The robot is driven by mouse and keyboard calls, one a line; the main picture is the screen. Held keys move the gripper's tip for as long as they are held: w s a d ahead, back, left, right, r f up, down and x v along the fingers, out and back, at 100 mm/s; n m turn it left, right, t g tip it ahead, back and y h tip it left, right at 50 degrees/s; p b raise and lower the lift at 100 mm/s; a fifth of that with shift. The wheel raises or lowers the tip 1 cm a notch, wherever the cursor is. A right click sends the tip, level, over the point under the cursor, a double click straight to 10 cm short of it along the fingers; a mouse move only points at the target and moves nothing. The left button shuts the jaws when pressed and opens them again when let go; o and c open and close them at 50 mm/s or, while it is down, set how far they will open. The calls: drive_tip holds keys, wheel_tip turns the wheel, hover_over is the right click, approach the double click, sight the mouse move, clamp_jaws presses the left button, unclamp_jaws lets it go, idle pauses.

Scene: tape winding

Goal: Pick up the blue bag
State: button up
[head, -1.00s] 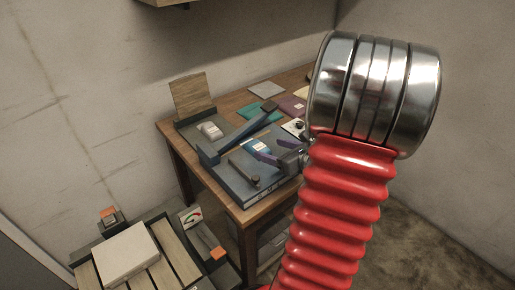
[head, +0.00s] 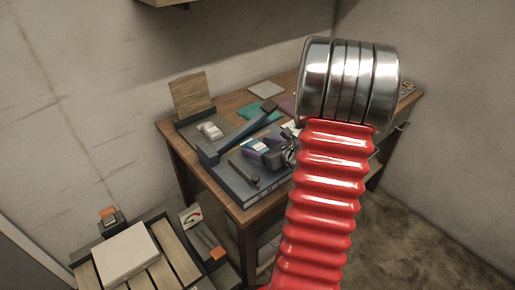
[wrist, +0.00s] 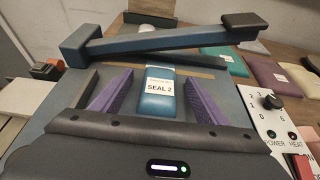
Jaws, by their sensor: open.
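The blue bag (wrist: 154,106) has a white label reading "SEAL 2" and lies on the dark bed of the sealer (wrist: 72,128). In the wrist view it sits between the two purple fingers of my gripper (wrist: 158,84). The fingers are open, one on each side of the bag, with a visible gap at each side. In the head view the blue bag (head: 254,144) shows partly, with my gripper (head: 263,151) at it. The sealer's raised blue arm (wrist: 165,43) crosses beyond the bag.
A teal bag (wrist: 213,63) and a purple bag (wrist: 268,75) lie beyond, on the wooden table (head: 240,98). A control panel with a dial (wrist: 271,102) stands close on the right.

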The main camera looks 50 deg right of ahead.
drive_tip(key=shift+x, duration=0.85)
drive_tip(key=shift+c, duration=0.4)
drive_tip(key=c, duration=1.2)
drive_tip(key=shift+o, duration=0.2)
drive_tip(key=shift+r, duration=0.15)
